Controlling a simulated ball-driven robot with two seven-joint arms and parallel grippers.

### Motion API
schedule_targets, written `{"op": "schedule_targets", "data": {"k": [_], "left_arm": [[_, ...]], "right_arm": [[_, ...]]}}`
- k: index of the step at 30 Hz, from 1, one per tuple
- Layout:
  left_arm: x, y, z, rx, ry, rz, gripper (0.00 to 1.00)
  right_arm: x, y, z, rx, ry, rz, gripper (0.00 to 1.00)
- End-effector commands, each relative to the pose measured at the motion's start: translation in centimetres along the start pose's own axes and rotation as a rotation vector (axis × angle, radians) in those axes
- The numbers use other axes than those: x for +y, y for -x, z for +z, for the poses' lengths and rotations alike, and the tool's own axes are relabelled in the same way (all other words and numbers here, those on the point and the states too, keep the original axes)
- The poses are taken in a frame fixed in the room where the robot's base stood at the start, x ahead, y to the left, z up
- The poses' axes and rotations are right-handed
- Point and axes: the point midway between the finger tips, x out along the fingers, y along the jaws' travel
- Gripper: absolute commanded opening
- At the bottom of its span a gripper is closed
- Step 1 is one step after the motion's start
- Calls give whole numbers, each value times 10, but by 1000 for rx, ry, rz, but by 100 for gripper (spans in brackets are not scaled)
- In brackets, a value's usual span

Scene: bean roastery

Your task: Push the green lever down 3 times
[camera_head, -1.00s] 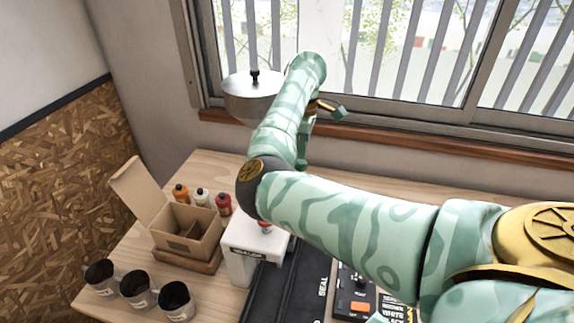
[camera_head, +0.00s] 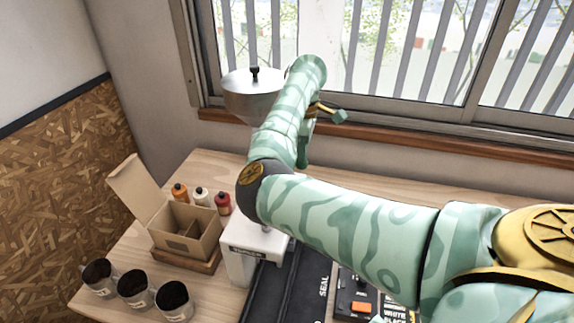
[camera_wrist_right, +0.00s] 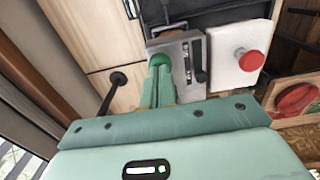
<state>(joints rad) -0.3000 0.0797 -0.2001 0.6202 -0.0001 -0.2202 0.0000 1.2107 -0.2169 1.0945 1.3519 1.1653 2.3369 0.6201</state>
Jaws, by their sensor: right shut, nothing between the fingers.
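The green lever's round dark green knob (camera_wrist_right: 160,60) shows in the right wrist view, beside an upright grey slotted plate (camera_wrist_right: 186,70). My right gripper (camera_wrist_right: 157,80) is shut and empty, its pale green fingers right at the knob. I cannot tell whether they touch it. In the head view my right arm crosses from the right, and the hand (camera_head: 303,152) hangs down behind the forearm. The arm hides the lever there. My left gripper is not in view.
A steel hopper (camera_head: 250,98) stands by the window. A white box (camera_head: 240,262) has a red button (camera_wrist_right: 251,60) on top. An open cardboard box (camera_head: 186,232), several small bottles and three mugs (camera_head: 135,290) stand left. A black sealer (camera_head: 290,290) lies in front.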

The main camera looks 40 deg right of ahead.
Motion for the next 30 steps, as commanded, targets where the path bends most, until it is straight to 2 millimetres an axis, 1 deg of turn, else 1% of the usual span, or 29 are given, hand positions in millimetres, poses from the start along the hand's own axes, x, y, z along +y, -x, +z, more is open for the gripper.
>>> {"op": "schedule_targets", "data": {"k": [30], "left_arm": [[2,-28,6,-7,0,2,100]], "right_arm": [[0,-32,0,1,1,-1,0]]}}
